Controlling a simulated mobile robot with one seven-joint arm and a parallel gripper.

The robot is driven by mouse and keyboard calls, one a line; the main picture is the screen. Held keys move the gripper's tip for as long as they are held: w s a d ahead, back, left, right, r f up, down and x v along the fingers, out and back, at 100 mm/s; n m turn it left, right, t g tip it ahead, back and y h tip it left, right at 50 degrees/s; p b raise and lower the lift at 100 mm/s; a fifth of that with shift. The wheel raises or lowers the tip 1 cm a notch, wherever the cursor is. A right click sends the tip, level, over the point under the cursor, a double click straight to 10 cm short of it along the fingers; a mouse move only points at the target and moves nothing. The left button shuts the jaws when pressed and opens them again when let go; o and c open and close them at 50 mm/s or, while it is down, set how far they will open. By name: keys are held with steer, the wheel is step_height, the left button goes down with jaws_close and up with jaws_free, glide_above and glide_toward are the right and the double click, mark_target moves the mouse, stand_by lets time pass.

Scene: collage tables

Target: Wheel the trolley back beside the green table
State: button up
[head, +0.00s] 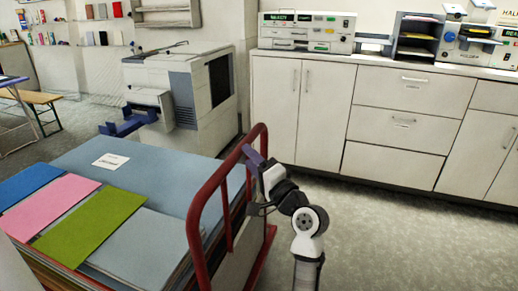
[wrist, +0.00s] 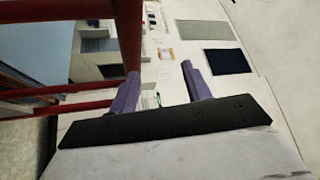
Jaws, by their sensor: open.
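The trolley has a red tubular handle (head: 222,180) and a flat load of large grey-blue boards (head: 160,180). Blue, pink and green sheets lie on top at the left. My gripper (head: 250,158) is at the right upright of the handle, near its top. In the wrist view my gripper (wrist: 163,85) has its two purple fingers apart. A red bar of the handle (wrist: 128,35) runs down to the left fingertip; I cannot tell whether it touches. Nothing shows between the fingers. No table that is clearly green is in view.
A grey-white machine (head: 190,85) with a blue tray stands behind the trolley. White cabinets (head: 390,120) with devices on top line the back right. A table (head: 12,82) and wooden bench (head: 38,98) stand far left. Speckled floor (head: 400,240) is clear at the right.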

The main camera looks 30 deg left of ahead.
steer(key=w+d+f+m+g, duration=0.1)
steer(key=d+f+m+g, duration=0.15)
steer(key=d+f, duration=0.2)
steer(key=p+x, duration=0.3)
steer(key=x, duration=1.1)
steer(key=shift+a+f, duration=0.2)
steer(key=shift+a, duration=0.05)
steer(key=shift+s+g, duration=0.15)
steer(key=shift+g, duration=0.1)
jaws_close()
